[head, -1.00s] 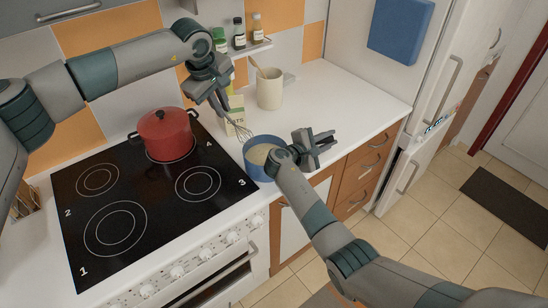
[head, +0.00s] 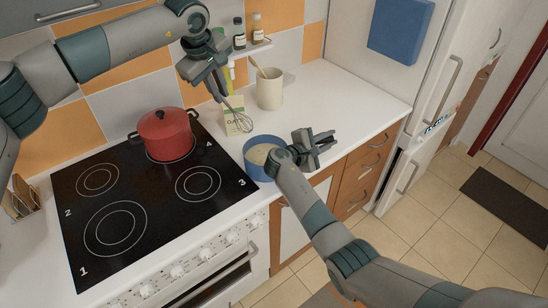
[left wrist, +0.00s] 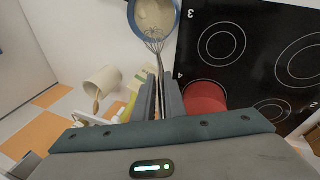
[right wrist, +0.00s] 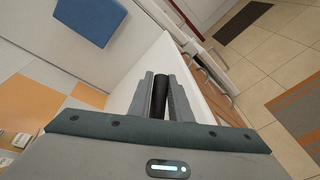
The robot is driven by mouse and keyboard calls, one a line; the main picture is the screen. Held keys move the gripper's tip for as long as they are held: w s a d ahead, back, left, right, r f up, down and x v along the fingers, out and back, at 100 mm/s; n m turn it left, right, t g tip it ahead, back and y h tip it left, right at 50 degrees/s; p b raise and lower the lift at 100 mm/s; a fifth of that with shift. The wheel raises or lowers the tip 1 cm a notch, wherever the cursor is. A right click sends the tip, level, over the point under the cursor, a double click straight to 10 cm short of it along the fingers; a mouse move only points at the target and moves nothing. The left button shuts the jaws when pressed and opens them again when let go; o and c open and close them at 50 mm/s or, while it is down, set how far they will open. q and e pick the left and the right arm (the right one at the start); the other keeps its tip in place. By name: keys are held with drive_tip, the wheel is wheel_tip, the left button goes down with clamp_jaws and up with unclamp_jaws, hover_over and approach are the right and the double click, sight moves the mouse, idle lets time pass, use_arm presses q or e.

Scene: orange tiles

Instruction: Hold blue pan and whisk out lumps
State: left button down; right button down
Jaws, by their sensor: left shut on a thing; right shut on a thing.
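The blue pan (head: 253,171) stands at the counter's front edge, right of the hob, with pale batter (head: 260,154) in it. My right gripper (head: 322,141) is shut on the pan's black handle (right wrist: 160,92), which shows between its fingers in the right wrist view. My left gripper (head: 221,90) is shut on the whisk (head: 239,121), whose handle is mostly hidden by the fingers. The whisk's wire head hangs tilted, above and behind the pan, apart from the batter. In the left wrist view the whisk (left wrist: 155,42) overlaps the pan's rim (left wrist: 174,28).
A red lidded pot (head: 168,137) stands on the back of the black hob (head: 150,195). An oats box (head: 236,127) and a cream crock (head: 270,92) with a wooden spoon stand behind the pan. The counter (head: 345,98) to the right is clear.

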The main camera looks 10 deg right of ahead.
drive_tip(key=shift+a+f, duration=0.1)
drive_tip(key=shift+a, duration=0.1)
use_arm(q)
drive_tip(key=shift+a, duration=0.1)
use_arm(e)
drive_tip(key=c, duration=1.5)
unclamp_jaws()
drive_tip(key=shift+c, duration=0.2)
use_arm(q)
drive_tip(key=shift+a, duration=0.15)
use_arm(e)
drive_tip(key=shift+a, duration=0.1)
drive_tip(key=shift+s, duration=0.1)
use_arm(q)
drive_tip(key=shift+d, duration=0.2)
use_arm(e)
drive_tip(key=shift+s+a, duration=0.15)
drive_tip(key=shift+a, duration=0.05)
drive_tip(key=v, duration=1.1)
drive_tip(key=shift+a, duration=0.2)
use_arm(q)
drive_tip(key=shift+s+f, duration=0.1)
drive_tip(key=shift+s, duration=0.05)
use_arm(e)
drive_tip(key=shift+s, duration=0.2)
